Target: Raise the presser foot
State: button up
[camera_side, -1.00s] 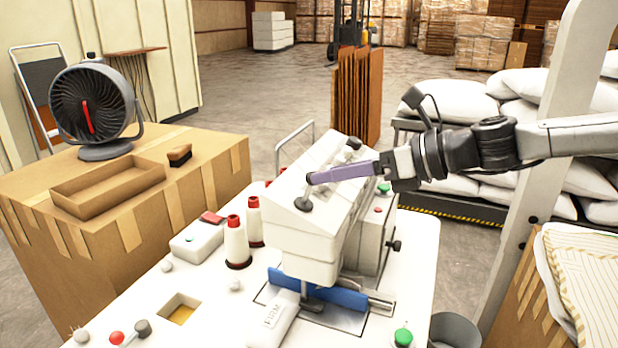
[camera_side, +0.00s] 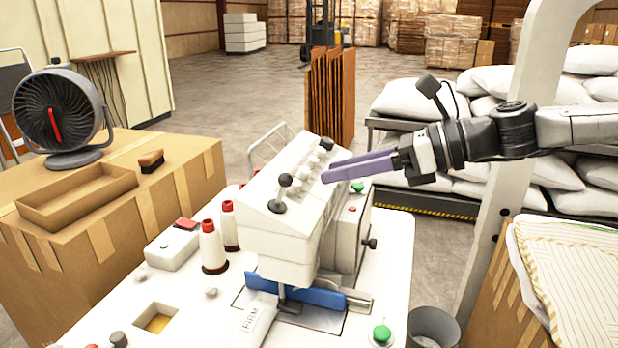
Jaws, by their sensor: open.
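The white sewing machine head (camera_side: 268,235) stands on a white table. My gripper (camera_side: 326,174) has long purple fingers pointing left. It is open and empty, above and right of the head's top, apart from the lever knob.
Two thread cones with red tops (camera_side: 213,245) and a white control box (camera_side: 172,248) stand left of the head. A green button (camera_side: 382,335) is at the table's right front. A fan (camera_side: 62,115) sits on the left carton.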

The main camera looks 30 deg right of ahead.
notch_tip(320, 180, down, 2)
jog(key=s+a+n+g+y, duration=0.2)
jog(key=s+n+y, duration=0.1)
jog(key=n+y, duration=0.15)
jog(key=t, duration=0.3)
send_near(281, 182)
jog(key=shift+m, duration=0.35)
jog(key=x, duration=0.3)
jog(key=f+x, duration=0.1)
jog(key=x, duration=0.2)
jog(key=w+x, duration=0.1)
jog(key=x, duration=0.3)
jog(key=shift+d+f, duration=0.25)
jog(key=shift+f, duration=0.15)
grip_shut()
jog(key=shift+r, duration=0.1)
